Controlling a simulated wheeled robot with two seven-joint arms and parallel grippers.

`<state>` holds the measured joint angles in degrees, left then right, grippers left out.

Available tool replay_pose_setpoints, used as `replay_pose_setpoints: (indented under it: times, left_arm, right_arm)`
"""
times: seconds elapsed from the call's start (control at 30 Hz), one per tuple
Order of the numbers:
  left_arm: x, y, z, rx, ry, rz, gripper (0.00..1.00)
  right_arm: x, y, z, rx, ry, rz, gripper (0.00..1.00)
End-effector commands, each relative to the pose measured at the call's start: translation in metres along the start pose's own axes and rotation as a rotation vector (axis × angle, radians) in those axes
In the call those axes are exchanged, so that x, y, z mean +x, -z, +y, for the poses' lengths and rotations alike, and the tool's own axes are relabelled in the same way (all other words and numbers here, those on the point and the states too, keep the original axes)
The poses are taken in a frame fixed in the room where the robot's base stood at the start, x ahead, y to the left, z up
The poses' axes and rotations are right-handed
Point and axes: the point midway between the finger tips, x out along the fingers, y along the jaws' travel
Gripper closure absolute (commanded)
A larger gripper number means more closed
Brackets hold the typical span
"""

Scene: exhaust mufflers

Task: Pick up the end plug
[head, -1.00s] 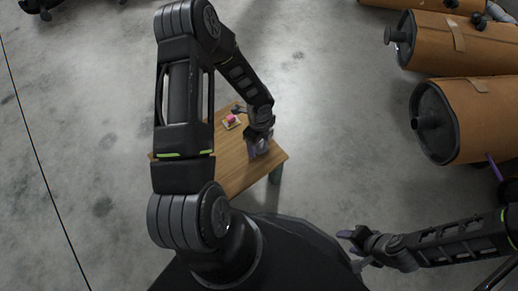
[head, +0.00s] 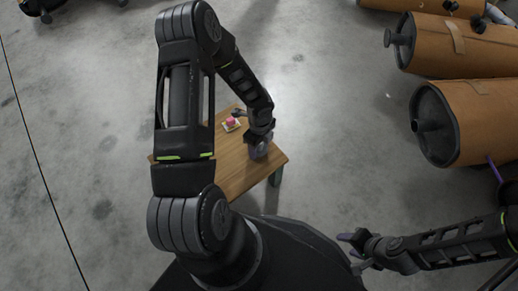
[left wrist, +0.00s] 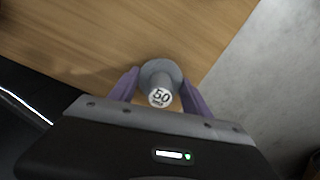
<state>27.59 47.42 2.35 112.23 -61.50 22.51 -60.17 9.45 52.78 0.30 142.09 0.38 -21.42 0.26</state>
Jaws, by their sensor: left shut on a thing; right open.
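A grey round end plug (left wrist: 160,80) with a flange and a white face marked "50" shows in the left wrist view, over the wooden table. My left gripper (left wrist: 160,96) has its two purple fingers on either side of the plug and is shut on it. In the head view the left gripper (head: 259,148) is at the right part of the table, and its arm hides much of the plug. My right gripper (head: 348,246) is open and empty at the lower right, away from the table.
The small wooden table (head: 235,176) also holds a pink item on a pale pad (head: 231,123) and a dark tool beside it. Large brown mufflers (head: 480,120) lie at the right. Grey floor is clear between them and the table.

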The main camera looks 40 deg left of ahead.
Motion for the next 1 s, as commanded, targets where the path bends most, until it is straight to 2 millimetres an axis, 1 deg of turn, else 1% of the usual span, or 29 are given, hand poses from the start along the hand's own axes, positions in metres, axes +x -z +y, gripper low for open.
replay_pose_setpoints:
  times: [0.03, 0.27, 0.47, 0.57, 0.67, 0.77, 1.0]
  left_arm:
    - [0.0, 0.0, 0.0, 0.0, 0.0, 0.0, 0.64]
    - [0.0, 0.0, 0.0, 0.0, 0.0, 0.0, 0.83]
    - [0.0, 0.0, 0.0, 0.0, 0.0, 0.0, 0.84]
    - [-0.004, 0.0, 0.0, 0.0, 0.001, 0.0, 0.84]
    - [-0.014, 0.0, 0.0, 0.0, 0.001, 0.0, 0.84]
    - [-0.031, 0.0, -0.001, 0.0, 0.002, 0.0, 0.84]
    - [-0.078, -0.001, -0.001, -0.002, 0.002, -0.001, 0.84]
  right_arm:
    - [0.0, 0.0, 0.0, 0.0, 0.0, 0.0, 0.53]
    - [0.0, 0.0, 0.0, 0.0, 0.0, 0.0, 0.53]
    - [0.0, 0.0, 0.0, 0.0, 0.0, 0.0, 0.53]
    - [-0.002, 0.0, -0.001, 0.0, 0.0, -0.001, 0.53]
    - [-0.007, -0.001, -0.002, 0.0, 0.0, -0.003, 0.53]
    - [-0.016, -0.001, -0.005, -0.001, 0.0, -0.006, 0.53]
    - [-0.035, -0.006, -0.015, -0.007, 0.005, -0.02, 0.53]
